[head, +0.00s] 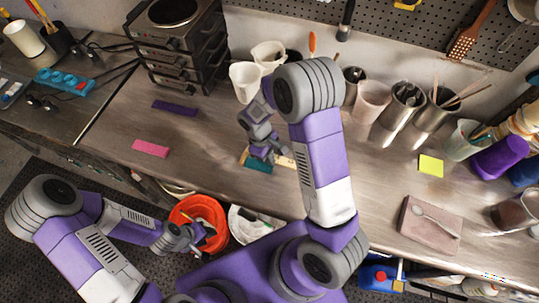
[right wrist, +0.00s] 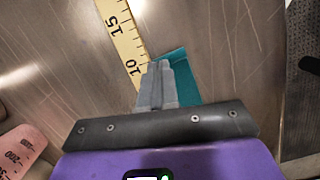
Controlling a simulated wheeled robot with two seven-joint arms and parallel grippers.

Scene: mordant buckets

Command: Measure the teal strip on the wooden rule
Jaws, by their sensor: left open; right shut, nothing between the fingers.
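The teal strip (head: 257,166) lies on the bench near its front edge, and it shows in the right wrist view (right wrist: 186,78) partly hidden by my right fingers. The wooden rule (head: 286,162) lies right beside it, partly behind my right gripper; its 10 and 15 marks read in the right wrist view (right wrist: 124,42). The strip's visible part is right of the rule there, near the 10. My right gripper (head: 268,157) is shut and empty, its fingertips (right wrist: 158,68) low over the strip and rule; contact is unclear. My left gripper (head: 203,237) is open above the orange bucket.
An orange bucket (head: 187,214) and a white bucket (head: 240,226) stand below the bench's front edge. Pink (head: 151,149) and purple (head: 176,107) strips lie to the left. White beakers (head: 245,82) stand behind, and metal cups (head: 404,104) to the right.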

